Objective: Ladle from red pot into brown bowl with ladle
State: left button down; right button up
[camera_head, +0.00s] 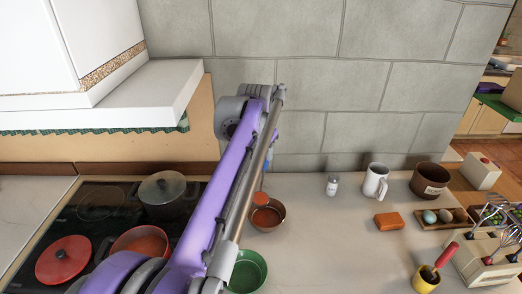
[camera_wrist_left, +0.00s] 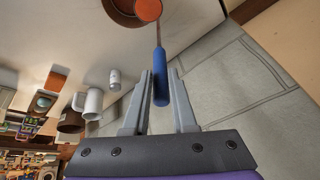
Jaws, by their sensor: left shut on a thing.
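The red pot (camera_head: 143,238), with orange-red contents, sits on the cooktop, partly hidden by my left arm. The brown bowl (camera_head: 274,224) stands on the counter right of that arm; its edge also shows in the wrist view (camera_wrist_left: 117,12). The ladle's head (camera_head: 260,198), filled with or coloured orange, is over the bowl's far side. In the wrist view the ladle head (camera_wrist_left: 148,9) overlaps the bowl, and its blue handle (camera_wrist_left: 160,85) runs between the fingers. My left gripper (camera_wrist_left: 160,75) is shut on that handle. My left arm hides the gripper in the head view.
A green bowl (camera_head: 250,272) stands in front of the brown bowl. A dark lidded pot (camera_head: 165,190) and red lid (camera_head: 63,262) are on the cooktop. A shaker (camera_head: 332,185), white mug (camera_head: 375,181) and orange block (camera_head: 389,222) stand right. The stone wall (camera_head: 320,110) is behind.

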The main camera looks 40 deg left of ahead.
pick_arm(q)
jog(key=shift+s+d+f+m+t+y+b, duration=0.4)
jog(key=shift+d+f+y, duration=1.05)
jog(key=shift+d, duration=1.95)
jog(key=shift+s+d+f+m+t+y+b, duration=0.25)
jog(key=shift+d+f+m+y+b, duration=0.3)
jog(key=shift+d+y, duration=2.25)
jog(key=d+f+m+t+y+b, duration=0.1)
jog(key=d+f+t+y+b, duration=0.1)
jog(key=d+f+y+b, duration=0.3)
jog(key=shift+s+d+f+m+b, duration=0.35)
jog(key=shift+d+f+b, duration=1.55)
jog(key=shift+f+b, duration=1.3)
pick_arm(e)
jog(key=s+f, duration=0.3)
jog(key=f, duration=0.6)
jog(key=s+f+g+b, duration=0.1)
jog(key=s+f, duration=0.2)
jog(key=f, duration=0.6)
